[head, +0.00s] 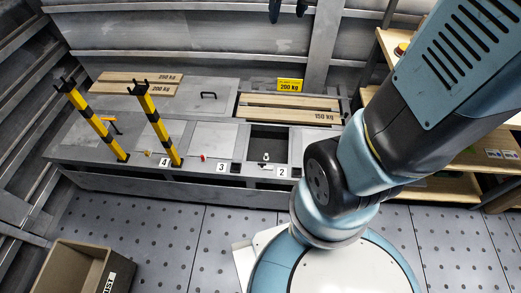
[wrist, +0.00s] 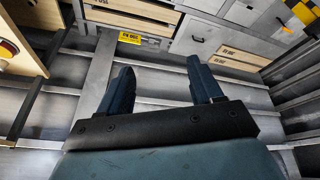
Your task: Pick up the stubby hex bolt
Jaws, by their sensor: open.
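I cannot pick out the stubby hex bolt for certain. A small pale metallic piece (head: 266,157) sits at the dark recess of the grey bench (head: 110,151) in the head view, too small to name surely. A small red piece (head: 203,156) lies to its left, between the 4 and 3 labels. My gripper (wrist: 159,66) is open and empty in the wrist view, its two dark fingers wide apart. The fingertips also show at the top edge of the head view (head: 288,8), well away from the small pieces. No bolt shows in the wrist view.
Two yellow-and-black posts (head: 160,130) stand on the bench's left part. Wooden planks (head: 290,108) lie at its back, below a yellow 200 kg sign (head: 291,85). A brown box (head: 78,270) stands on the floor at front left. Wooden shelving (head: 470,160) is at right.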

